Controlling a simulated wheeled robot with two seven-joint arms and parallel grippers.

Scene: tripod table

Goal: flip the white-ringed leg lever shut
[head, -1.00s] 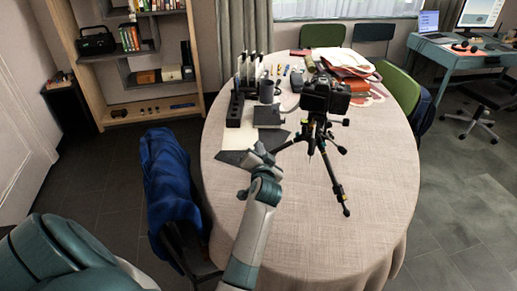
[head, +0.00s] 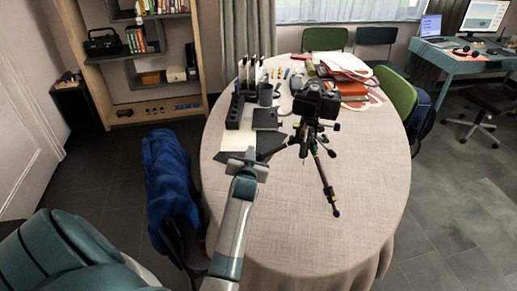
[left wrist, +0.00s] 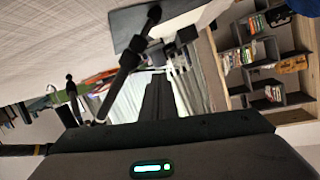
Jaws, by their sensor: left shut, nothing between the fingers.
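A black tripod (head: 318,165) stands on the table with a black camera (head: 316,101) on top. Dark levers and knobs show on its legs, but no white ring can be made out at this size. My left gripper (head: 247,157) is left of the tripod, apart from it, above the table by a dark mat. In the left wrist view its dark fingers (left wrist: 158,97) are together and empty. A black tripod leg (left wrist: 127,62) slants past just left of them there. My right gripper is not in view.
The cloth-covered table (head: 270,215) is clear at the front. A black organiser (head: 236,111), a mug (head: 266,94) and a dark box (head: 266,119) stand behind my left gripper. Red folders (head: 352,88) lie behind the camera. A blue-draped chair (head: 170,180) is at the left.

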